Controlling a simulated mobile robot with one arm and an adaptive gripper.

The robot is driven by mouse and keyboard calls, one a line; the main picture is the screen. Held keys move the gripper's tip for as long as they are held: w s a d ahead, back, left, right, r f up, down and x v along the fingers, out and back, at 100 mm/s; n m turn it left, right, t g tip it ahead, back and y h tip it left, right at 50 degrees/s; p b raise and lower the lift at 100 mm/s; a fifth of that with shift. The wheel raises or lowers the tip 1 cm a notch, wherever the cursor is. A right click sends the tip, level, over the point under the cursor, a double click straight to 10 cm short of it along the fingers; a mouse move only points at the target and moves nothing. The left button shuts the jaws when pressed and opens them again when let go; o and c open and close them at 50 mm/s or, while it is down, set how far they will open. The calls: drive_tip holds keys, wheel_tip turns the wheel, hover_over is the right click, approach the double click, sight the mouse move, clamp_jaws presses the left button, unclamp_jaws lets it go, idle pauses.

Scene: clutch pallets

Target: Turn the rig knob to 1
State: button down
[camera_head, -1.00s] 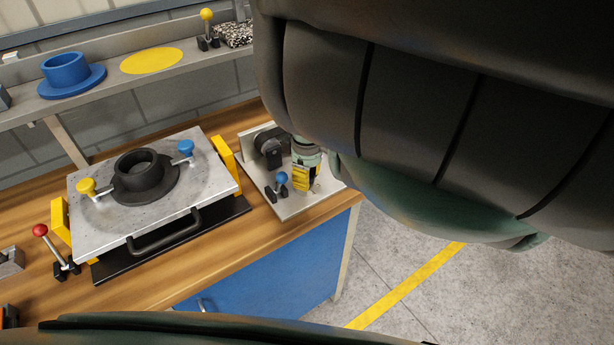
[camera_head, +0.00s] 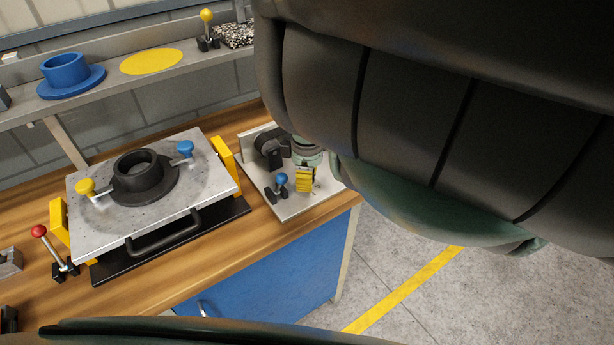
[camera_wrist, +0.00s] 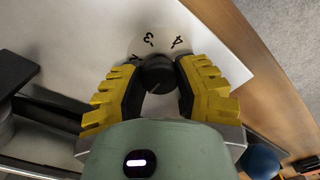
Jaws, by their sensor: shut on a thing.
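The rig knob is a round black knob (camera_wrist: 158,74) on a pale dial with dark numerals. In the wrist view a 3 and a 4 show beyond it, and another mark at its left is partly covered. My gripper (camera_wrist: 157,82) has its yellow-padded fingers on both sides of the knob, shut on it. In the head view my gripper (camera_head: 305,179) is over the grey rig plate (camera_head: 296,207), and the knob is hidden there. Which number the knob points to cannot be told.
A blue-knobbed lever (camera_head: 281,181) and a black fixture (camera_head: 271,150) stand close by on the rig plate. A metal pallet (camera_head: 215,180) with a black hub lies left on the wooden bench. A red-knobbed lever (camera_head: 41,232) stands at far left.

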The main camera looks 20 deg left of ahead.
drive_tip(key=c, duration=0.6)
unclamp_jaws()
drive_tip(key=shift+o, duration=0.2)
drive_tip(key=shift+r, duration=0.1)
wheel_tip(320, 180, up, 5)
drive_tip(key=shift+w+d+f, duration=0.1)
drive_tip(key=shift+f, duration=0.05)
drive_tip(key=shift+r, duration=1.3)
